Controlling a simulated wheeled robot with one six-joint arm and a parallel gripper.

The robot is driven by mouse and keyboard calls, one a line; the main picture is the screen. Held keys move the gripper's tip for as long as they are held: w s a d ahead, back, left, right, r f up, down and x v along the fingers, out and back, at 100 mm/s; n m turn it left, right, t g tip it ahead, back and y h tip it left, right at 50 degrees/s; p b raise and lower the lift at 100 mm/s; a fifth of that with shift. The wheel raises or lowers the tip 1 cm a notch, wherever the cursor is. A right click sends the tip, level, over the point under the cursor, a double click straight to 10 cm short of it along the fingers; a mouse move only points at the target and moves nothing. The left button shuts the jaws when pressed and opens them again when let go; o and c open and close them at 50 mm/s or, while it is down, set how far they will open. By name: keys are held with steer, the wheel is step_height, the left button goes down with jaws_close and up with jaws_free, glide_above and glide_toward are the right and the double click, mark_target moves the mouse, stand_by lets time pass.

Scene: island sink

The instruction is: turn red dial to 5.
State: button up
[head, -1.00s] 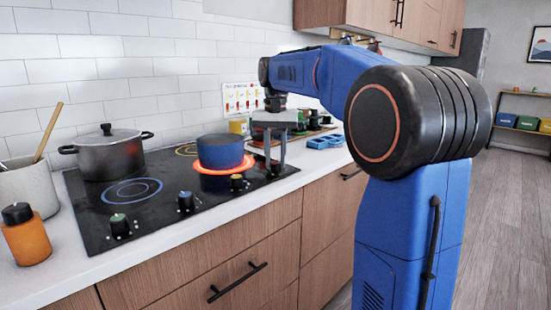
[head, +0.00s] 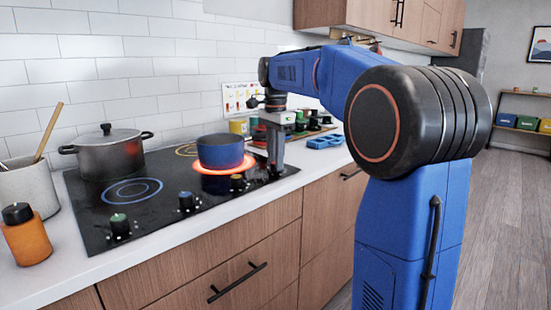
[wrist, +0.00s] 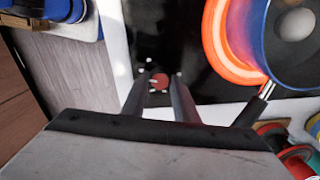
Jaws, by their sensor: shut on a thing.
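The red dial (wrist: 159,81) sits on the black cooktop (wrist: 185,70), with white marks around it; its setting is too small to read. In the wrist view it is between the two fingers of my gripper (wrist: 163,77), which is shut on it from above. In the head view my gripper (head: 275,166) points down at the right front of the cooktop and hides the dial. A blue pot (head: 220,150) stands on a glowing orange-red burner (head: 217,172) just left of my gripper.
Other dials are green (head: 119,225), blue (head: 187,201) and yellow (head: 237,183), along the cooktop's front. A grey lidded pot (head: 107,157) stands at the back left. An orange bottle (head: 29,238) and utensil crock (head: 27,187) stand left. A blue holder (head: 324,142) lies right.

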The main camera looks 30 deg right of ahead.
steer(key=shift+m, duration=0.6)
steer(key=o, duration=1.1)
steer(key=shift+c, duration=0.2)
steer(key=shift+r, duration=0.1)
step_height(320, 180, up, 17)
steer(key=shift+r, duration=0.15)
